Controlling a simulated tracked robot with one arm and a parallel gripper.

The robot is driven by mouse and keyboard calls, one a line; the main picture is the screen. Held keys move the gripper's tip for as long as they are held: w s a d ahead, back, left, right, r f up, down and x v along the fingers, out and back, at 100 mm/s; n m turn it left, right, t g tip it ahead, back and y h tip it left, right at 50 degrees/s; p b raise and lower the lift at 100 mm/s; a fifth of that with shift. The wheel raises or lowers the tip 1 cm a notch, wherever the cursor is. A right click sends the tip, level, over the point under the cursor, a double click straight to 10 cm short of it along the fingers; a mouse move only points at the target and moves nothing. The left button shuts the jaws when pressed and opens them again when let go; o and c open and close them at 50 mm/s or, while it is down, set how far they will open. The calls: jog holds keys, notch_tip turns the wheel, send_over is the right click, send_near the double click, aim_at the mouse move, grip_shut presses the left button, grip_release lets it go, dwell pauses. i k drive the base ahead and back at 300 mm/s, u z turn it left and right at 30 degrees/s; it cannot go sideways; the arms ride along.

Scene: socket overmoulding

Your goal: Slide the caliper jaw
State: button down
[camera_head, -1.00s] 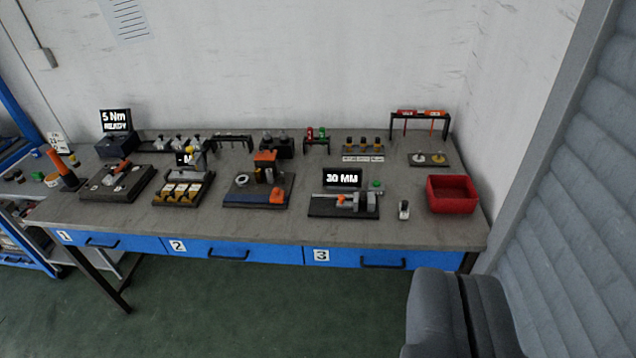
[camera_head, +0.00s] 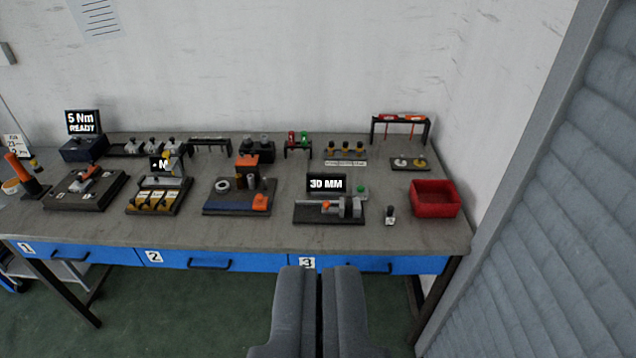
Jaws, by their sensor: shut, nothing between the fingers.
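The caliper (camera_head: 318,210) sits on a dark base on the bench, right of centre. It has a pale horizontal bar, a small orange part and a grey block at its right. A black display (camera_head: 326,184) behind it reads 30 MM. A small green button (camera_head: 361,191) is beside the display. My gripper (camera_head: 320,272) is at the bottom centre, its two grey fingers together and empty. It is nearer the camera than the bench and overlaps the drawer front, below the caliper in the picture and apart from it.
A red bin (camera_head: 434,199) stands right of the caliper, with a small upright item (camera_head: 389,215) between them. Other fixtures line the bench (camera_head: 240,232) to the left and back. A ribbed grey panel (camera_head: 560,200) closes off the right side.

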aim_at(327, 208)
jog(key=i, duration=0.9)
jog(key=z, duration=0.05)
